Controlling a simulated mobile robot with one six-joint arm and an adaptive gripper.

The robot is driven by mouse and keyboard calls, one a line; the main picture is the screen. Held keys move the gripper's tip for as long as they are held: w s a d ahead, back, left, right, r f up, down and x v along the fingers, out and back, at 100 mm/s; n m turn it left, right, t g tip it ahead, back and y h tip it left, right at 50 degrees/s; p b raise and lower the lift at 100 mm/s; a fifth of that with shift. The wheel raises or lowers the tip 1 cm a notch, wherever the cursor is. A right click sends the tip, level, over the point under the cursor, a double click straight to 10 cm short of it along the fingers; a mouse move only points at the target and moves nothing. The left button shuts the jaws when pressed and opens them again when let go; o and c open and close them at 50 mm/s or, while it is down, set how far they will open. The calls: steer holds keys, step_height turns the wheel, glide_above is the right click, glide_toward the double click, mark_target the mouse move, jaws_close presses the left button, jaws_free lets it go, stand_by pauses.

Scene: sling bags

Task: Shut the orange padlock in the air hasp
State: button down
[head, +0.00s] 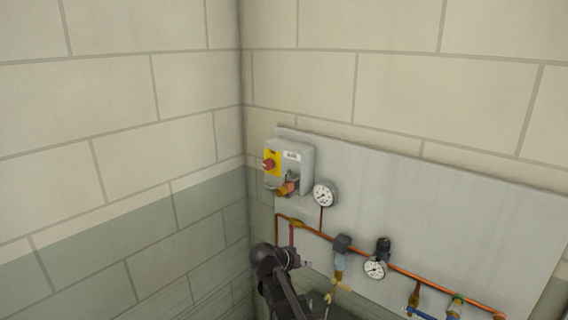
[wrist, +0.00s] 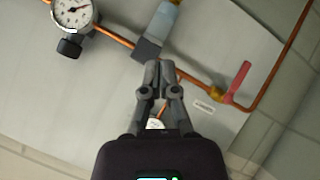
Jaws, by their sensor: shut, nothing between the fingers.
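A small orange shape (head: 287,188), apparently the padlock, is at the bottom of the grey switch box (head: 295,160) on the wall. It is too small to tell whether its shackle is shut. I cannot make out the air hasp for certain in either view. My gripper (head: 303,262) is below and slightly right of the box, in front of the pipe panel. In the wrist view my gripper (wrist: 160,72) has its fingertips together with nothing between them. The fingers appear in front of the copper pipe, close to a dark grey block (wrist: 147,48).
A copper pipe (head: 400,271) runs along the grey panel (head: 420,190). A red-handled valve (wrist: 238,80) is right of my fingers in the wrist view. Gauges (head: 324,194) (head: 375,268) stand out from the panel. A blank wall corner is at the left.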

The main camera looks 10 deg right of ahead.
steer(key=w+a+r+t+h+p, duration=0.2)
steer(key=w+a+r+t, duration=0.1)
steer(key=r, duration=0.5)
steer(key=w+a+r+m+t+h+p, duration=0.1)
steer(key=w+a+r+t+h+p, duration=0.1)
steer(key=w+r, duration=0.4)
steer(key=w+a+r+t+h+p, duration=0.2)
steer(key=w+a+r+t+p, duration=0.1)
steer(key=r, duration=0.8)
steer(key=shift+w+a+m+t+h+p, duration=0.3)
steer(key=shift+w+a+t, duration=0.55)
steer(key=shift+w+t, duration=0.2)
steer(key=shift+r, duration=0.1)
steer(key=p+x, duration=0.1)
steer(key=x, duration=0.5)
steer(key=p+x, duration=0.1)
steer(key=x, duration=0.2)
steer(key=shift+w+d+p, duration=0.25)
steer(key=shift+d+p, duration=0.05)
steer(key=shift+d, duration=0.1)
steer(key=shift+s+d+f+b, duration=0.1)
steer(key=shift+s+f+b, duration=0.05)
steer(key=shift+f+b, duration=0.75)
steer(key=shift+s+d+f+b, duration=0.1)
steer(key=shift+s+f+b, duration=0.1)
steer(key=shift+f+b, duration=0.6)
steer(key=shift+f, duration=0.1)
